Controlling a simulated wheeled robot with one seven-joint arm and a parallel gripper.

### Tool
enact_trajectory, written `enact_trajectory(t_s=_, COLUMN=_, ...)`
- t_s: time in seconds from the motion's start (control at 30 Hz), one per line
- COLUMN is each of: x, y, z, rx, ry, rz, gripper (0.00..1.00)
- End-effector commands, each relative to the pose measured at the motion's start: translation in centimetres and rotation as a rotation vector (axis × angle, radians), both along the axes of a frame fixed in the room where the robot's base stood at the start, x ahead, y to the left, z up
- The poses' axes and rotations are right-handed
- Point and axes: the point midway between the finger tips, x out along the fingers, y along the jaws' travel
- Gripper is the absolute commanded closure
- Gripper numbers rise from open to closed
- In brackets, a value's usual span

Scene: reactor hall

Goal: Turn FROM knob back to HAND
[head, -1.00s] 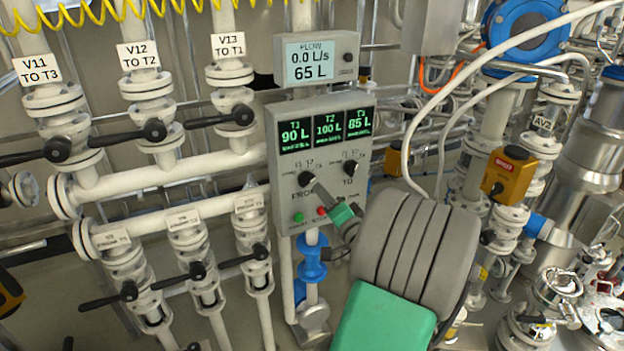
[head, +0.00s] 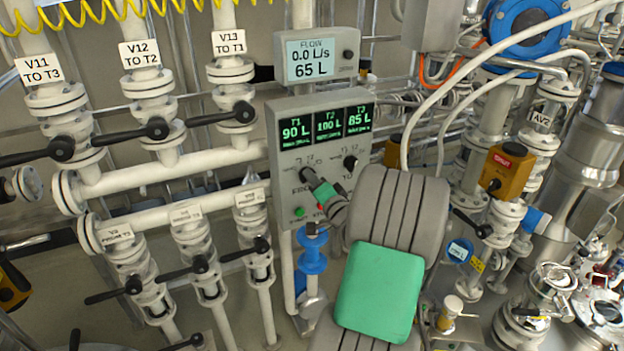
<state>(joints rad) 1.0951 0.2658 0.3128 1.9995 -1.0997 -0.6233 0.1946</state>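The grey control panel (head: 277,160) hangs in the middle of the head view. Its dark FROM knob (head: 309,175) is at the lower left of the panel, below the green T1, T2 and T3 readouts. My gripper (head: 316,182) has its tips at the FROM knob and covers part of it and its label. I cannot tell whether the fingers are closed on the knob or only beside it. The knob's pointer direction is hidden. The TO knob (head: 350,162) sits to the right, clear of the gripper.
A green button (head: 299,212) is below the FROM knob; a red one is close to my gripper. The flow meter (head: 317,55) above reads 0.0 L/s and 65 L. Valves with black levers (head: 157,129) stand at the left. A white hose (head: 440,90) curves at the right.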

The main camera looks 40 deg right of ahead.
Motion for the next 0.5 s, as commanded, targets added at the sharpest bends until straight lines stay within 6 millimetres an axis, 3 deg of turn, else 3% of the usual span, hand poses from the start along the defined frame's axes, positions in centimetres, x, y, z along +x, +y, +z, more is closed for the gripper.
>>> enact_trajectory(t_s=0.1, x=-0.01, y=0.00, z=0.00, rx=0.000, ry=0.000, rz=0.000, gripper=1.00)
enact_trajectory(t_s=0.5, x=-0.01, y=0.01, z=0.00, rx=-0.001, ry=0.000, rz=0.000, gripper=1.00)
